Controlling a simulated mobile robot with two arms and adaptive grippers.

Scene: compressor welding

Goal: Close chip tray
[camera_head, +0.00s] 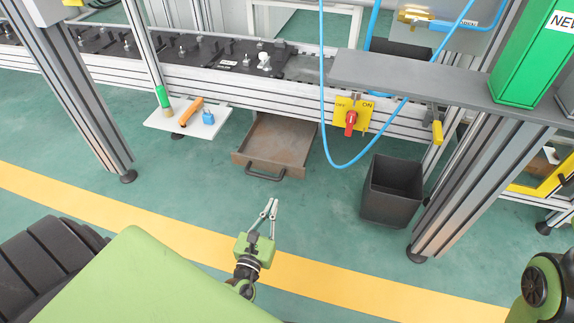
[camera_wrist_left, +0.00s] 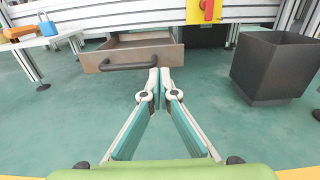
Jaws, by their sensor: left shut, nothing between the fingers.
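The chip tray (camera_head: 277,141) is a brown metal drawer with a dark handle on its front. It stands pulled out from under the workbench, open at the top and empty. In the left wrist view the tray (camera_wrist_left: 130,56) is ahead, with its handle (camera_wrist_left: 128,65) left of the fingertips. My left gripper (camera_head: 270,204) is shut and empty, in front of the tray and apart from it. Its closed fingertips (camera_wrist_left: 160,75) show in the middle of the left wrist view. My right gripper is not in view; only a green and black part of my body shows at the right edge.
A dark bin (camera_head: 392,190) stands on the floor right of the tray. A white shelf (camera_head: 190,119) with an orange-handled tool and blue padlock is to its left. A blue hose (camera_head: 345,164) hangs between tray and bin. Green floor before the tray is clear.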

